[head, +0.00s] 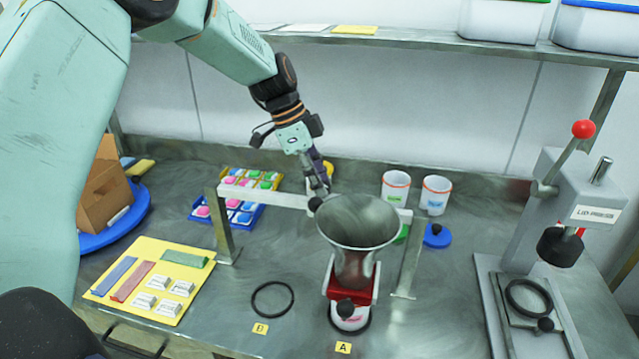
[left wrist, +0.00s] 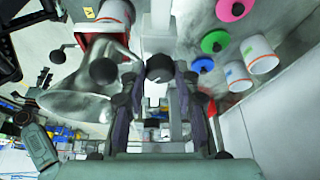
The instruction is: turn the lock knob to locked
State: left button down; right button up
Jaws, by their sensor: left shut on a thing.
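The metal funnel-shaped drum (head: 358,222) sits over a red holder (head: 342,276) at the middle of the bench, in front of a grey bar frame (head: 262,196). A black round knob (head: 315,204) is at the bar, just left of the funnel's rim. My left gripper (head: 320,188) reaches down to it from behind and is shut on it. In the left wrist view, the knob (left wrist: 160,66) lies between the fingertips of my left gripper (left wrist: 160,82), and the funnel (left wrist: 70,98) is to the left. The knob's turn position cannot be read.
A white cup (head: 350,319) stands under the red holder at label A. An empty black ring (head: 272,299) lies at label B. Two white cups (head: 396,188) stand behind right. A yellow board (head: 150,275) lies left; a lever press (head: 560,225) stands right.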

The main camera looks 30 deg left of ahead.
pick_arm(q)
jog(key=m, duration=0.1)
jog(key=m+g, duration=0.1)
jog(key=m, duration=0.1)
jog(key=m+p, duration=0.1)
jog(key=shift+w+r+m+g, duration=0.2)
jog(key=shift+w+m+g, duration=0.1)
jog(key=m+g+p, duration=0.1)
jog(key=m, duration=0.1)
jog(key=m+g, duration=0.1)
jog(key=m, duration=0.2)
jog(key=shift+w+p, duration=0.2)
jog(key=shift+p, duration=0.2)
jog(key=c, duration=1.3)
grip_release()
jog(key=o, duration=0.3)
jog(key=shift+f, duration=0.1)
jog(key=shift+v, duration=3.7)
jog(key=shift+d, duration=0.1)
